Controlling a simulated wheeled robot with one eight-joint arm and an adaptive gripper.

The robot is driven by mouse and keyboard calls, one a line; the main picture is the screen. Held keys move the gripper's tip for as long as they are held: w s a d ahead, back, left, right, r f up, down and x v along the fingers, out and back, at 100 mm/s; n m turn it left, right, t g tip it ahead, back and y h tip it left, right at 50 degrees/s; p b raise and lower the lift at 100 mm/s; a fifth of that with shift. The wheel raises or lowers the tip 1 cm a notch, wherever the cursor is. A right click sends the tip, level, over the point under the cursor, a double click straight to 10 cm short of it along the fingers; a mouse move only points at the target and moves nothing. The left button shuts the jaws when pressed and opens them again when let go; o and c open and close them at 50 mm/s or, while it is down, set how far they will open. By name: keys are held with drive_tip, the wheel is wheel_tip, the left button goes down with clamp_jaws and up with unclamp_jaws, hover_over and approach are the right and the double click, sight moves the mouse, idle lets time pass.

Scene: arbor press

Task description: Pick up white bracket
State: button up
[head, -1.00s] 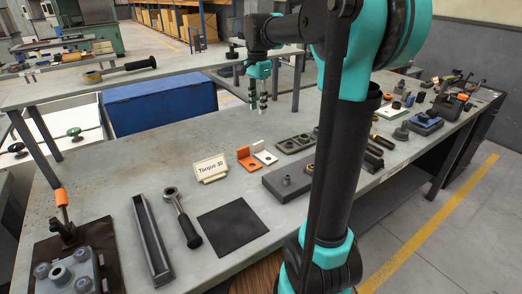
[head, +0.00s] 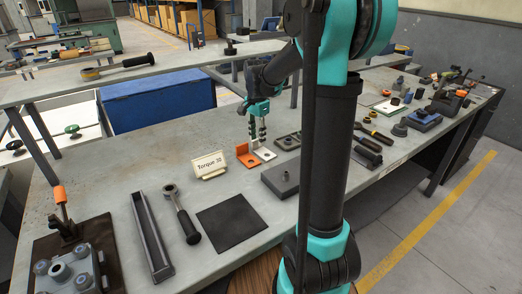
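The white bracket (head: 265,154) lies on the grey workbench in the head view, right beside an orange bracket (head: 245,157). My gripper (head: 257,142) points down at the white bracket's upright end, with its two dark fingers apart. The fingertips overlap the top of the upright part in the picture. I cannot tell whether they touch it or stand on either side of it. The upright part is partly hidden by the fingers.
A "Torque 30" sign (head: 209,165) stands left of the brackets. A dark block (head: 281,178) lies in front of them to the right, and a black mat (head: 231,221) nearer. A dark plate with holes (head: 288,141) lies just right of the gripper.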

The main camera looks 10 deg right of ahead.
drive_tip(key=shift+f, duration=0.85)
clamp_jaws()
drive_tip(key=shift+r, duration=0.1)
